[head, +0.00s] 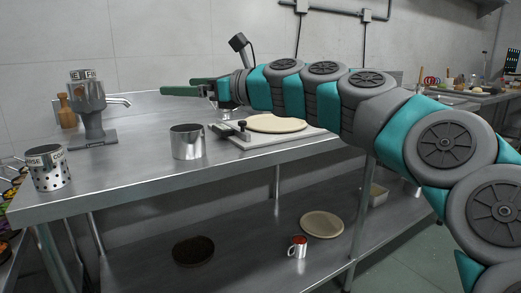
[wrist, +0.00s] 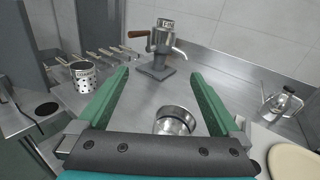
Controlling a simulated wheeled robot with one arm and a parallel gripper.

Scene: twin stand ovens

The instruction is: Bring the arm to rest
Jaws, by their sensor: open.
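My gripper (head: 186,86) is held in the air above the steel table (head: 110,185), at the end of my arm stretched in from the right. It points left in the head view. In the wrist view my gripper (wrist: 160,90) shows two green fingers spread wide apart with nothing between their tips. Below it a plain metal cup (head: 187,142) stands upright on the table; in the wrist view the cup (wrist: 174,120) shows beneath the space between the fingers. I see no contact between gripper and cup.
A grey dispenser (head: 90,112) stands at the table's back left, a perforated labelled canister (head: 49,168) at its left end. A board with a round flat dough (head: 277,123) lies below my arm. The lower shelf holds a dark disc (head: 193,250) and a small cup (head: 298,246).

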